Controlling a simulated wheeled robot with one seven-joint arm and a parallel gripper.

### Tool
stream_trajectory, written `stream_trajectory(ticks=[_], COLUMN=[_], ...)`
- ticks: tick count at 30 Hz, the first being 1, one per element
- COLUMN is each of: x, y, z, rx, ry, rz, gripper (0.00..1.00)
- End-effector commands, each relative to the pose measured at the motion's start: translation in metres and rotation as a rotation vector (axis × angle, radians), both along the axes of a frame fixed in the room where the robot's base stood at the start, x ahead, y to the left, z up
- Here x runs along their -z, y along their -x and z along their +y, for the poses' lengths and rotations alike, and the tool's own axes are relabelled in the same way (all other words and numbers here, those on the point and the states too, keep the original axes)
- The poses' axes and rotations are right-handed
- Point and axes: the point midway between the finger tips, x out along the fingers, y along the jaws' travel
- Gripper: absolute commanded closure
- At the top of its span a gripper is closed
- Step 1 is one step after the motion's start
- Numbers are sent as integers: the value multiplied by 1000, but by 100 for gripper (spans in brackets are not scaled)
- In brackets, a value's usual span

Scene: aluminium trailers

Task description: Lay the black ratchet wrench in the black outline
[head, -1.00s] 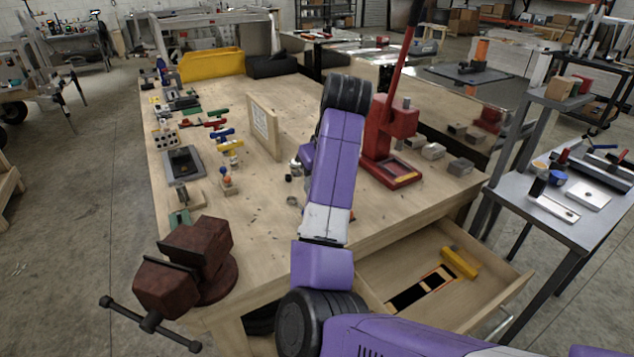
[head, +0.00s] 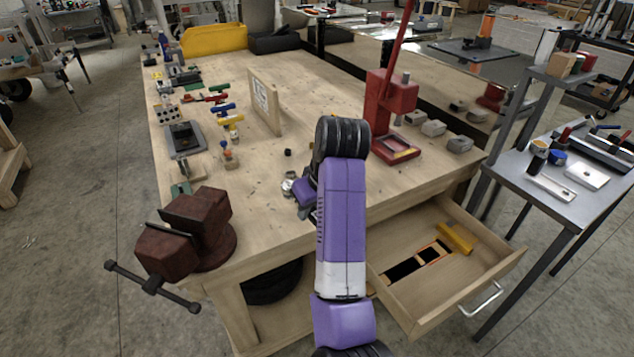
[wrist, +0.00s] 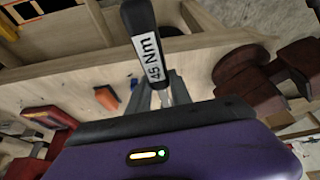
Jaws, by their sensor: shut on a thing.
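My gripper (wrist: 160,98) is shut on the black ratchet wrench (wrist: 138,18), whose black handle with a white "45 Nm" label rises between the fingers in the wrist view. In the head view my gripper (head: 305,208) is over the front part of the workbench, largely hidden by my arm, and the wrench cannot be made out. The black outline (head: 403,268) is a dark, orange-edged shape on the floor of the open drawer, right of my arm. A second dark patch (head: 430,254) lies beside it.
A dark red vise (head: 190,230) stands at the bench's front left corner. A red press (head: 390,115) stands at the right. An upright wooden board (head: 264,103) stands mid-bench.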

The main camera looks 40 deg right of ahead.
Motion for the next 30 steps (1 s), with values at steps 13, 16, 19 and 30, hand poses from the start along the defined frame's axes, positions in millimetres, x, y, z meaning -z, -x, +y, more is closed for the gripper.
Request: stream_trajectory(ticks=[13,16,19,30], x=[117,137,157,198], y=[53,61,70,87], z=[102,120,138,175], rx=[-121,-140,-158,-194], ry=[4,3,1,-2], rz=[3,2,2,-4], gripper=[100,100,100,100])
